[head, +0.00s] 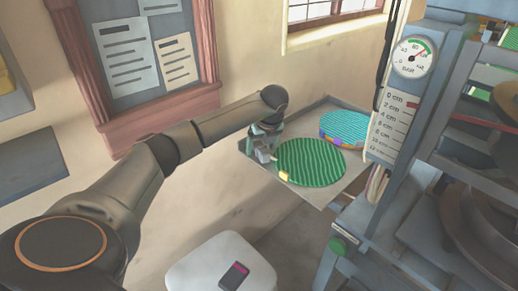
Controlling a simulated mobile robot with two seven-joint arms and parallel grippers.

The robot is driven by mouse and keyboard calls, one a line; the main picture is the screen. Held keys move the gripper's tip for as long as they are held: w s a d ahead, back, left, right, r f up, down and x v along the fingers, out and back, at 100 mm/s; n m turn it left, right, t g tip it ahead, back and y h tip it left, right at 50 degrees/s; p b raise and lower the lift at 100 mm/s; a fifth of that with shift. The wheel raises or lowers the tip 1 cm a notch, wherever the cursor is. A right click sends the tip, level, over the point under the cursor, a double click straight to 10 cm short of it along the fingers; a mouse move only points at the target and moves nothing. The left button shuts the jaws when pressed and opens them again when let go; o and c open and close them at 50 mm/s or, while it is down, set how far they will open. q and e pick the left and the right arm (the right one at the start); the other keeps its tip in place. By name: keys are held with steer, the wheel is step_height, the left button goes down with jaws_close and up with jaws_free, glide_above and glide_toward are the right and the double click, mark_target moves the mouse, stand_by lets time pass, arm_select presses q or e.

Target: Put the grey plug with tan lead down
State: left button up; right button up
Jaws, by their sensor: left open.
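My left arm reaches across from the left, and my left gripper (264,153) is at the left side of a grey shelf (338,190). It is open and close beside the left edge of a round green ridged plate (309,163). I cannot pick out the grey plug with the tan lead. Small grey parts show at the gripper, but they are too small to tell apart from its fingers. My right gripper is not in view.
A blue-green round plate (344,125) lies at the shelf's back. The press (361,225) with a gauge (414,57) and centimetre scale (396,115) stands at the right. A white stool (205,268) with a dark and pink device (234,276) is below. Floor space between is clear.

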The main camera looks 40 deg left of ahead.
arm_select(q)
steer(key=shift+a+f, duration=0.1)
steer(key=shift+f, duration=0.25)
steer(key=shift+c, duration=0.2)
jaws_close()
steer(key=shift+r, duration=0.1)
